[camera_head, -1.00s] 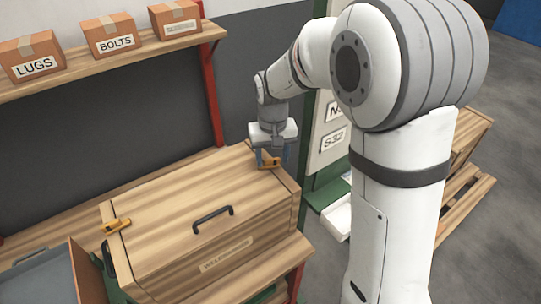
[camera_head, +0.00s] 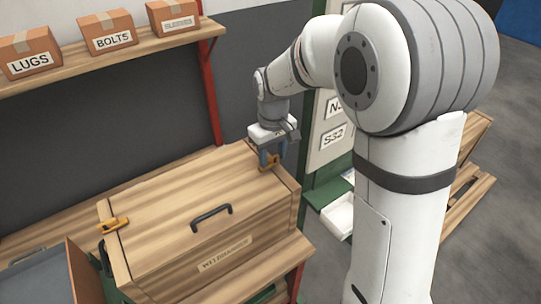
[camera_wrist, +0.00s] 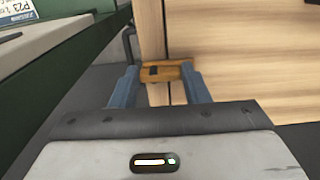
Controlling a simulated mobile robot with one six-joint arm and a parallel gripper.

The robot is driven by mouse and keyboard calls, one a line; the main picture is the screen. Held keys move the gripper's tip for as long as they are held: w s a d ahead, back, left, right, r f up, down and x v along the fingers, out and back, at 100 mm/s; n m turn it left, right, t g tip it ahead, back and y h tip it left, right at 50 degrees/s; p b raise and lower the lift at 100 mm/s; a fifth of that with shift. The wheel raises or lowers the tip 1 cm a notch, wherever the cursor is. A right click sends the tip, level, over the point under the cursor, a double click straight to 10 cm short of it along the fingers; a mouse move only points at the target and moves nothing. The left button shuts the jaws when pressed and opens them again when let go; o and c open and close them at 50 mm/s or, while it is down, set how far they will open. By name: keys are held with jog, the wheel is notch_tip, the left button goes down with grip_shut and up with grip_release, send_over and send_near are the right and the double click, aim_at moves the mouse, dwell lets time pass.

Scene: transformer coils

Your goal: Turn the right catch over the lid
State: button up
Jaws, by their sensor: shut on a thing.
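The wooden crate's lid (camera_head: 178,190) is down and has a black handle (camera_head: 211,216). The right catch (camera_head: 271,164), a small orange-brown piece, is at the lid's far right corner. In the wrist view the catch (camera_wrist: 172,72) lies crosswise between my blue fingers and across the dark seam between a narrow wooden strip and a wider panel. My gripper (camera_head: 269,158) points down, shut on this catch, and partly hides it in the head view. The left catch (camera_head: 114,225) lies at the lid's left edge.
A shelf (camera_head: 120,57) with labelled boxes is behind the crate. A grey tray (camera_head: 35,280) is at the lower left. A green frame and panel stand close to the right of my gripper, with a white bin (camera_head: 339,216) below.

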aim_at(273, 159)
dwell(0.3)
jog(key=o, duration=1)
notch_tip(273, 159, up, 8)
jog(key=shift+f+b, duration=0.1)
jog(key=shift+b, duration=0.3)
jog(key=shift+s+f, duration=0.1)
